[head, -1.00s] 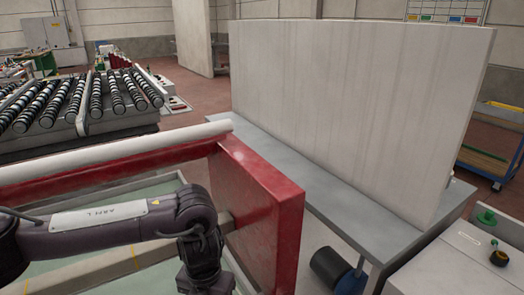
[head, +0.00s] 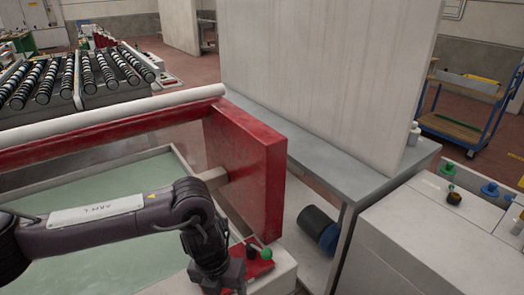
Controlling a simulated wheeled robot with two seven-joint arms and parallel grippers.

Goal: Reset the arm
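My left arm (head: 110,216), dark with a pale label, reaches in from the left over the pale green basin. Its wrist bends down, and my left gripper (head: 232,279) is at the bottom edge of the view, beside a small red panel (head: 252,272) with a green and a black knob. The gripper is small and partly cut off, so I cannot tell whether it is open or shut. I see nothing clearly held. My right arm and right gripper are not in view.
A red machine frame (head: 255,170) with a white roller (head: 110,118) stands just beyond my arm. A grey table (head: 330,158) carries a tall pale panel (head: 325,75). A white cabinet with knobs (head: 420,235) is at right. A blue cart (head: 465,125) stands behind.

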